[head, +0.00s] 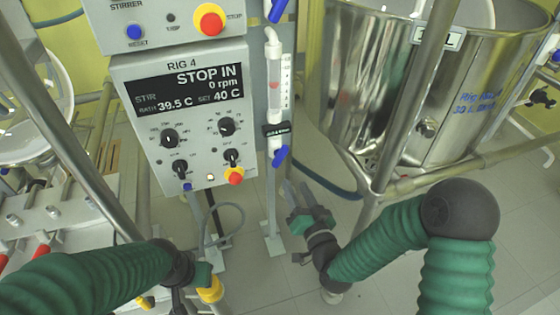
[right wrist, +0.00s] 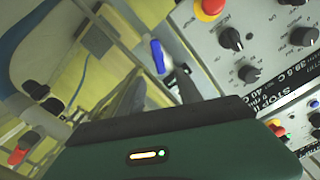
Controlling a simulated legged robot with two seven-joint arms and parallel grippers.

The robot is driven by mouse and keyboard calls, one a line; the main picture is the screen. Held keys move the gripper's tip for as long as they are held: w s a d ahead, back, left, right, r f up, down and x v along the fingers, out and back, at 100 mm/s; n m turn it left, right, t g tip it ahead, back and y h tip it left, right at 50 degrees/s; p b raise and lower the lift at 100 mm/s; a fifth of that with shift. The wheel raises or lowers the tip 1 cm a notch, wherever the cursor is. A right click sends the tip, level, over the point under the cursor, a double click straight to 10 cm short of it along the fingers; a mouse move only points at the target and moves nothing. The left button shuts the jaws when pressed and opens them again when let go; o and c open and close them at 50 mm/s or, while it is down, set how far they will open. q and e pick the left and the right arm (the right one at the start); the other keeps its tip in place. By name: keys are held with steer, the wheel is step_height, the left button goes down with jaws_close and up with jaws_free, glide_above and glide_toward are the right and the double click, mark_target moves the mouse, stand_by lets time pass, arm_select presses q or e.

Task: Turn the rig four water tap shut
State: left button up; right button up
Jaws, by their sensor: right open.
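The RIG 4 panel (head: 185,115) stands at centre left in the head view. A clear flow tube (head: 277,85) stands beside it, with a blue tap handle (head: 280,157) below a small black label (head: 275,130) too small to read surely. A blue handle also shows in the right wrist view (right wrist: 157,57). My right gripper (head: 298,192) is open and empty, below and right of the lower handle and apart from it. My left gripper (head: 200,283) is at the bottom left, mostly hidden by its arm; its jaws are unclear.
Another blue handle (head: 277,11) sits above the flow tube. A dark blue hose (head: 325,180) curves behind my right gripper.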

mark_target(282, 158)
arm_select(q)
steer(key=b+x, duration=0.1)
steer(key=x, duration=0.1)
steer(key=s+b+x, duration=0.1)
steer(key=b, duration=0.1)
steer(key=shift+w+d+f, duration=0.1)
steer(key=shift+w+f, duration=0.1)
steer(key=shift+f, duration=0.3)
arm_select(e)
steer(key=x, duration=1.3)
steer(key=shift+w+f, duration=0.25)
steer(key=shift+w, duration=0.05)
arm_select(q)
steer(key=shift+d, duration=0.1)
arm_select(e)
steer(key=shift+w+r, duration=0.1)
steer(key=shift+w, duration=0.2)
jaws_close()
